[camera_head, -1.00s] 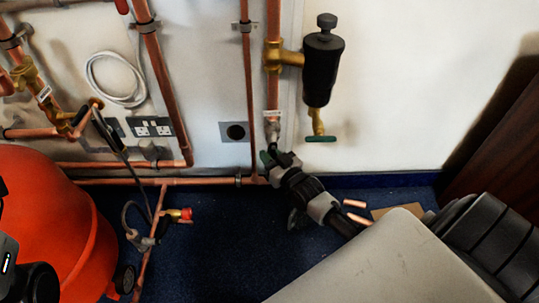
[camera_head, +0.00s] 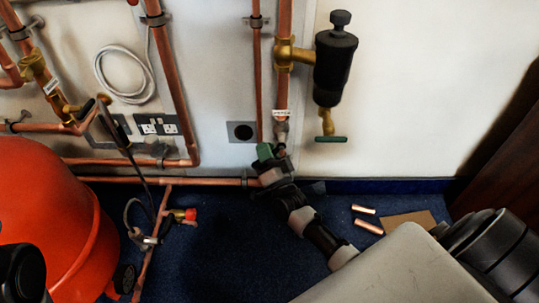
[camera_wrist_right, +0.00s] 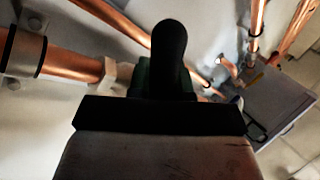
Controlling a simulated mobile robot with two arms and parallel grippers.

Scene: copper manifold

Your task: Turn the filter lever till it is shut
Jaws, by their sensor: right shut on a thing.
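The black filter (camera_head: 335,65) hangs on a brass tee beside a vertical copper pipe, with a small green-handled brass tap (camera_head: 328,138) below it. Lower on that pipe, under a white label, is a valve (camera_head: 281,131) with a green lever (camera_head: 265,151). My right gripper (camera_head: 273,160) is shut on this green lever, close to the wall. In the right wrist view, a dark finger (camera_wrist_right: 169,50) hides most of the lever, and a little green (camera_wrist_right: 142,76) shows beside it. The lever's exact angle is hard to tell.
An orange-red tank (camera_head: 45,215) stands at the left. A horizontal copper pipe (camera_head: 150,181) runs low along the wall. Short copper pieces (camera_head: 368,226) and a brown sheet (camera_head: 408,221) lie on the blue floor. A dark wooden panel (camera_head: 510,150) bounds the right.

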